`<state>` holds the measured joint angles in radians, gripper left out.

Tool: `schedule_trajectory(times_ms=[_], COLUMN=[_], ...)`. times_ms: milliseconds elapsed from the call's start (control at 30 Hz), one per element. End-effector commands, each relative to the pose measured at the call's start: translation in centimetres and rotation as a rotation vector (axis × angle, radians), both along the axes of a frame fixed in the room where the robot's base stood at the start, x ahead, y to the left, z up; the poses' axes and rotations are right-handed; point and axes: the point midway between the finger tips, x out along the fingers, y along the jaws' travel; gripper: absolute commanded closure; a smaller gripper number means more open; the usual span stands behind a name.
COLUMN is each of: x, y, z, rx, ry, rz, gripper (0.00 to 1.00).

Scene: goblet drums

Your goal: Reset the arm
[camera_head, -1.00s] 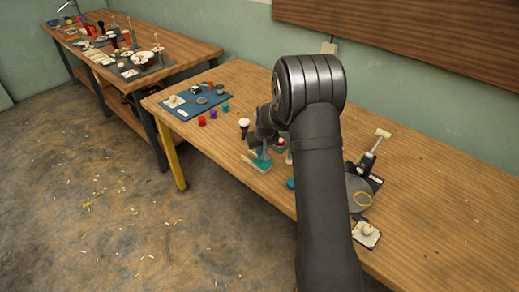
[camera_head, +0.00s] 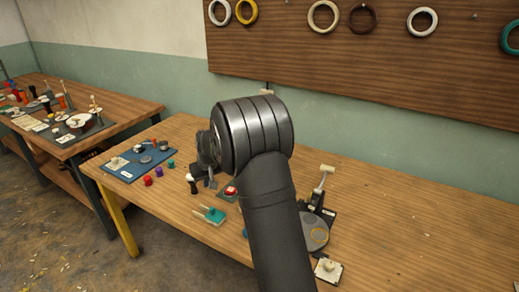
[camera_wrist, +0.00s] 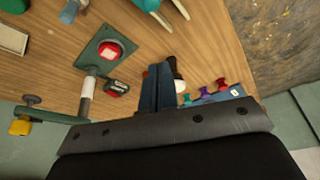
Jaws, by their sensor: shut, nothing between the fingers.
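My gripper (camera_wrist: 158,68) points into the wrist view with its two fingers together and nothing between them. In the head view my gripper (camera_head: 211,182) is partly hidden behind my own dark arm, above the table (camera_head: 400,240). A red button on a green plate (camera_wrist: 101,62) lies to the left of the fingers in the wrist view; in the head view the red button (camera_head: 230,191) shows beside my arm. A dark item with a white top (camera_wrist: 179,84) is just right of the fingers in the wrist view.
A teal pronged item (camera_head: 213,215) lies near the front edge. Small coloured pegs (camera_head: 158,174) stand by a blue mat (camera_head: 125,173) at left. A grey disc device (camera_head: 315,238) is right of my arm. The table's right part is largely clear.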

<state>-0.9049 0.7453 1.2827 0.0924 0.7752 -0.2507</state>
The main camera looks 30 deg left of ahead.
Motion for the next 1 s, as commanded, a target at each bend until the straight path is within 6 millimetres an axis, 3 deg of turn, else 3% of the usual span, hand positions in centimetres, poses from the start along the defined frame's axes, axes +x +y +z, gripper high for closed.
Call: schedule_trajectory(times_ms=[367, 900, 1000], x=[0.1, 1.4, 0.7], y=[0.2, 2.8, 1.4], z=[-0.6, -9.3, -9.6], rx=[-0.001, -0.002, -0.002], ry=[0.002, 0.002, 0.003], rz=[0.0, 0.0, -0.001], gripper=[1.0, 1.0, 1.0])
